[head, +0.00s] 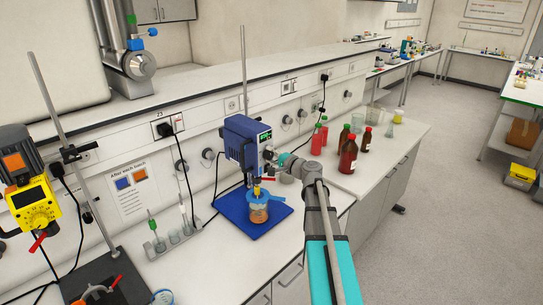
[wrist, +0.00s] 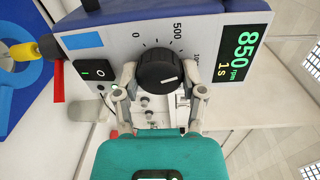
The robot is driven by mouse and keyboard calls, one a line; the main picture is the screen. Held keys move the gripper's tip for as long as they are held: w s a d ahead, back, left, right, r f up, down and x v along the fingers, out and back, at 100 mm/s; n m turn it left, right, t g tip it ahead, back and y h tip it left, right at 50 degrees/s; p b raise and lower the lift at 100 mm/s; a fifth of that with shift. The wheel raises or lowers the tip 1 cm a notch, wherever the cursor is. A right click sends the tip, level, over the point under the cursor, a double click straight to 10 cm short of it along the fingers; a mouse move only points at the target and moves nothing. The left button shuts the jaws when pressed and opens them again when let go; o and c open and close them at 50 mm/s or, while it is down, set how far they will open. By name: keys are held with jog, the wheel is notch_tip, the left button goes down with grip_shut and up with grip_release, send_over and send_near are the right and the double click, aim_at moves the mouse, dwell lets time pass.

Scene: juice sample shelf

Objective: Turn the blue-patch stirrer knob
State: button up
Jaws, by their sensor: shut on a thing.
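The blue stirrer (head: 240,148) stands over a blue base (head: 238,219), with a beaker of orange liquid (head: 258,212) below it. In the wrist view its panel has a blue patch (wrist: 82,41), a black knob (wrist: 157,68) with a white mark, and a 0 to 500 scale that continues partly out of sight. The green display (wrist: 239,55) reads 850 rpm and 1 s. My gripper (wrist: 160,88) is shut on the knob, one finger at each side. In the head view my gripper (head: 285,162) reaches the stirrer's front, and the knob is hidden.
A yellow stirrer (head: 33,200) with an orange top stands at the left. A sign (head: 132,187) with blue and orange squares hangs between the two. Red bottles (head: 348,155) and glassware stand behind my arm at the right. A black switch (wrist: 93,72) sits beside the knob.

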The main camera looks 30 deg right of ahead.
jog(key=shift+m, duration=1.6)
jog(key=o, duration=1.2)
jog(key=shift+c, duration=0.2)
jog(key=shift+s+f, duration=0.1)
jog(key=shift+s, duration=0.05)
